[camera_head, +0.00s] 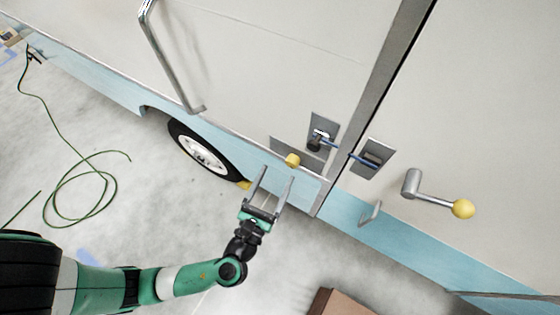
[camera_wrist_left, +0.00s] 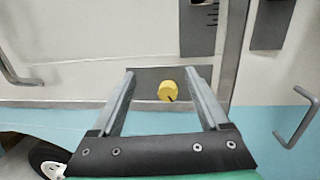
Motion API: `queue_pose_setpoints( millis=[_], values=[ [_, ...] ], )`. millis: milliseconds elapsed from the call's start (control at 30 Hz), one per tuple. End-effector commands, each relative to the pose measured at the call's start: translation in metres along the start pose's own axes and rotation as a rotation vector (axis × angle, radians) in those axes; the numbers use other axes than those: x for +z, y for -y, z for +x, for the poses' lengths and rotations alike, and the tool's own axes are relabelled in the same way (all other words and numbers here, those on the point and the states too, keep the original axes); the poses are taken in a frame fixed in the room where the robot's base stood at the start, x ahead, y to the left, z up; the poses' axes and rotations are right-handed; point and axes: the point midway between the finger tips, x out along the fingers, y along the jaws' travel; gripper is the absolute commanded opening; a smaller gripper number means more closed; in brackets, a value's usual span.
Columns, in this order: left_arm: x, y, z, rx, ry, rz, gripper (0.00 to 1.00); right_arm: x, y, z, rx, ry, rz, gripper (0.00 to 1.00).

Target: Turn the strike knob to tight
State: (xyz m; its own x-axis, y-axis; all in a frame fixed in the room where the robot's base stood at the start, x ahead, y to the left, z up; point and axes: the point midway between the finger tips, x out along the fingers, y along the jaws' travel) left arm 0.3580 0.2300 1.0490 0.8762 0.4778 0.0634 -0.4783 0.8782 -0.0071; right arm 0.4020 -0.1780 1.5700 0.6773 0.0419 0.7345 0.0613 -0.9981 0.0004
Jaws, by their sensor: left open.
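A small yellow knob (camera_head: 292,160), likely the strike knob, sits on a grey plate (camera_head: 280,147) low on the camper's white door. In the left wrist view the knob (camera_wrist_left: 168,91) shows a dark mark at its lower right, and the plate (camera_wrist_left: 150,76) is behind it. My left gripper (camera_head: 278,173) is open and empty, pointing at the door just below the knob. In the left wrist view the knob appears between the two fingers (camera_wrist_left: 160,71), with no visible contact. My right gripper is not in view.
Near the knob are a dark latch (camera_head: 318,140) with a blue rod and a strike plate (camera_head: 370,157) across the door gap. A crank with a yellow ball (camera_head: 463,209), a grey hook (camera_head: 370,213) and a long door handle (camera_head: 171,60) stick out. A brown box (camera_head: 345,303) stands below.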

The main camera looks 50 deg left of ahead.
Motion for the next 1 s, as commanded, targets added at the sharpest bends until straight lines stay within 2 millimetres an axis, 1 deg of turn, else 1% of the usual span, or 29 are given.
queue_pose_setpoints(
  millis=[33, 100, 133, 200, 367, 467, 533, 633, 700, 900, 1000],
  values=[
    [-0.047, -0.005, -0.016, -0.031, -0.032, 0.042, 0.78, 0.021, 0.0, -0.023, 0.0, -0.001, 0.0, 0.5],
    [-0.067, -0.008, -0.028, -0.058, -0.054, 0.072, 0.78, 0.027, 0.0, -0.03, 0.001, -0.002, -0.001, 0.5],
    [-0.072, -0.008, -0.03, -0.066, -0.058, 0.078, 0.78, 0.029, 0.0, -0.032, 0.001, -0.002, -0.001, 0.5],
    [-0.074, -0.006, -0.032, -0.076, -0.06, 0.079, 0.78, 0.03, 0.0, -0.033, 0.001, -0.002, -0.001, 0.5],
    [-0.069, -0.004, -0.031, -0.077, -0.059, 0.075, 0.78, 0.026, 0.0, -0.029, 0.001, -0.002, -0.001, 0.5],
    [-0.066, -0.004, -0.025, -0.072, -0.058, 0.076, 0.78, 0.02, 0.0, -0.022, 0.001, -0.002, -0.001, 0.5],
    [-0.063, -0.003, -0.018, -0.069, -0.056, 0.075, 0.78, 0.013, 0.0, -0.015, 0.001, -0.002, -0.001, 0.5],
    [-0.062, -0.003, -0.002, -0.066, -0.061, 0.076, 0.78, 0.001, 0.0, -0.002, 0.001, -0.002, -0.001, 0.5],
    [-0.073, -0.002, 0.015, -0.063, -0.059, 0.071, 0.78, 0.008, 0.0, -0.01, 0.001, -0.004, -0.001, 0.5],
    [-0.075, 0.001, 0.059, -0.067, -0.058, 0.071, 0.78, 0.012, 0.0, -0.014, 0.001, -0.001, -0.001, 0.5],
    [-0.077, 0.003, 0.073, -0.07, -0.059, 0.071, 0.78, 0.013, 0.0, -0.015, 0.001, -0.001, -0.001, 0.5]
  ],
)
